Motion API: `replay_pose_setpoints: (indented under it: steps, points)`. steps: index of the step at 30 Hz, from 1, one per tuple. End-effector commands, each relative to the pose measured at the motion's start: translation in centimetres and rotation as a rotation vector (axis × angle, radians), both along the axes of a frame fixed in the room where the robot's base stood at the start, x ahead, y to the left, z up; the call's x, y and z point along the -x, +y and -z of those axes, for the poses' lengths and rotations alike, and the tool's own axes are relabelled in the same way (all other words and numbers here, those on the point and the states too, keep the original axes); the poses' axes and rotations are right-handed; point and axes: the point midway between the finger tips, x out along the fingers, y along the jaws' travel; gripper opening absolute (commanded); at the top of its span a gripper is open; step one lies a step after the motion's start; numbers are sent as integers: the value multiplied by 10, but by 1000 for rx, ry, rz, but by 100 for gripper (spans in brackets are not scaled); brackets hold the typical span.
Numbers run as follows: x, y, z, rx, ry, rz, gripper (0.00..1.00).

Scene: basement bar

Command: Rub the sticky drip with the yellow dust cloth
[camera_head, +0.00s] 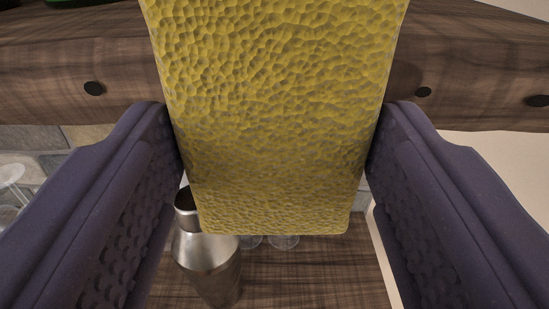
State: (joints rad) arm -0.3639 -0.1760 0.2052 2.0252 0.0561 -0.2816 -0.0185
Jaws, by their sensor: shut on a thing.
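The yellow dust cloth (275,110) is a thick block with a dimpled surface. It fills the upper middle of the view. My gripper (274,150) is shut on it, with one dark purple finger against each side of the cloth. The cloth is in front of a brown wooden beam or shelf edge (60,60) and hides part of it. I cannot see the sticky drip in this view.
A metal cocktail shaker (210,262) stands on a lower wooden surface (310,275), partly behind the cloth. Bases of clear glasses (284,242) show beside it. Another glass (10,180) is at the left edge. A green object (80,3) is at the top left.

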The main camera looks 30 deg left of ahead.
Motion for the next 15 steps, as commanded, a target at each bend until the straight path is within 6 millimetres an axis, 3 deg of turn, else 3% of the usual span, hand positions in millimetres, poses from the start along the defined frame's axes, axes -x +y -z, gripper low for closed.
replay_pose_setpoints:
  steps: [15]
  points:
    - [-9, 5, 0, 0, 0, 0, 41]
